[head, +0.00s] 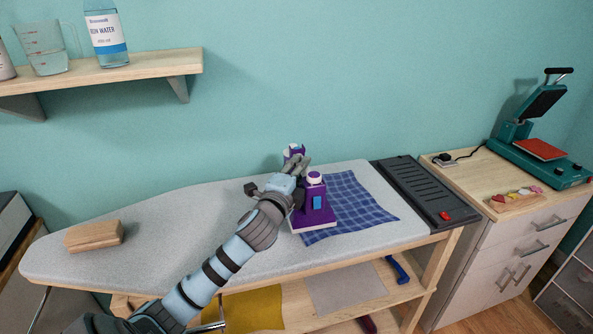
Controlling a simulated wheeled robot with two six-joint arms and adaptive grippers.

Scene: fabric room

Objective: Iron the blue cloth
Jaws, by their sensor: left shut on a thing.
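The blue checked cloth (358,205) lies flat on the right part of the grey ironing board (180,225). A purple iron (315,207) with a white knob stands over the cloth's left part, its sole at or just above the cloth; I cannot tell whether it touches. My left gripper (296,182) is shut on the iron, reaching in from the lower left. The gripper and arm hide part of the iron and the cloth's left edge. My right gripper is not in view.
A wooden block (94,236) lies at the board's left. A dark iron rest (412,190) with a red switch is at its right end. A teal heat press (540,140) stands on a cabinet. A shelf (120,72) holds a bottle and jug. Folded cloths lie below the board.

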